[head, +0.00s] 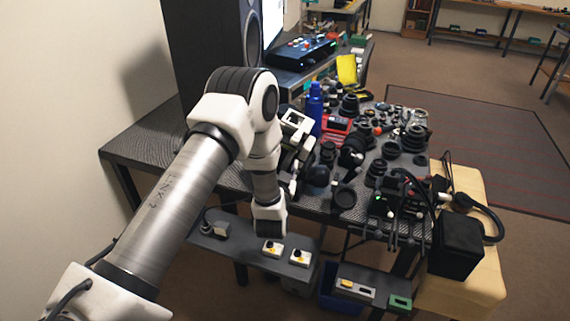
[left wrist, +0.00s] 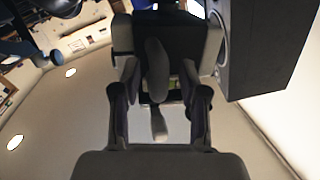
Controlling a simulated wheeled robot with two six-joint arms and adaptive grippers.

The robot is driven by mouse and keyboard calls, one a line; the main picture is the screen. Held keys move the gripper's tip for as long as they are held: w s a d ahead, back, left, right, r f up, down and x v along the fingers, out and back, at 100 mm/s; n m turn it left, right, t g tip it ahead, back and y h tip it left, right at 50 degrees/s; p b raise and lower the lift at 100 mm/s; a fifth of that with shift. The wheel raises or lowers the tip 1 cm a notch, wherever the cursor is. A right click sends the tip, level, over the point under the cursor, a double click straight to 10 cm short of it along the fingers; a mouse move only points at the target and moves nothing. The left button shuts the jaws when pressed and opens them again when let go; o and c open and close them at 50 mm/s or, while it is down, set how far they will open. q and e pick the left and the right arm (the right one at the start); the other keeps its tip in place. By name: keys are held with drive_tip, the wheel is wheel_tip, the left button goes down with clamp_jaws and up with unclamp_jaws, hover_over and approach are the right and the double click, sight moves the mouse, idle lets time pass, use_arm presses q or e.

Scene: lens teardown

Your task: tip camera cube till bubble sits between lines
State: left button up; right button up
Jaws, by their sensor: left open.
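My left gripper (head: 297,122) is raised over the left part of the cluttered table, beside the blue bottle. In the left wrist view my left gripper (left wrist: 158,115) has its two fingers spread apart, with a grey, rounded shape beyond them that I cannot identify. The ceiling shows behind it, so the gripper points upward. A black cube-shaped box (head: 458,246) sits on the pale wooden box at the right; I cannot tell whether it is the camera cube. No bubble or level lines can be made out. My right gripper is not in view.
The table (head: 150,142) is crowded with lenses and small parts. A blue bottle (head: 314,106) stands near the gripper. A tall black speaker (head: 205,50) rises behind the arm. A low shelf (head: 240,250) with small switch boxes is in front. Headphones (head: 480,212) lie at right.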

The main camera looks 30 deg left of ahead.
use_arm(q)
drive_tip(key=shift+f, duration=0.1)
clamp_jaws()
drive_tip(key=shift+s+a+r+n+g, duration=0.15)
drive_tip(key=shift+a+r+n, duration=0.15)
drive_tip(key=shift+n, duration=0.3)
drive_tip(key=shift+w+a+r+n+g, duration=0.15)
drive_tip(key=shift+a+n, duration=0.2)
drive_tip(key=shift+n, duration=0.25)
drive_tip(key=shift+s+a+r+n, duration=0.15)
drive_tip(key=shift+s+a+n, duration=0.2)
drive_tip(key=shift+n, duration=0.35)
drive_tip(key=shift+c, duration=1.3)
unclamp_jaws()
drive_tip(key=shift+w, duration=0.1)
drive_tip(key=shift+o, duration=1.3)
drive_tip(key=shift+a, duration=0.25)
drive_tip(key=shift+d, duration=0.2)
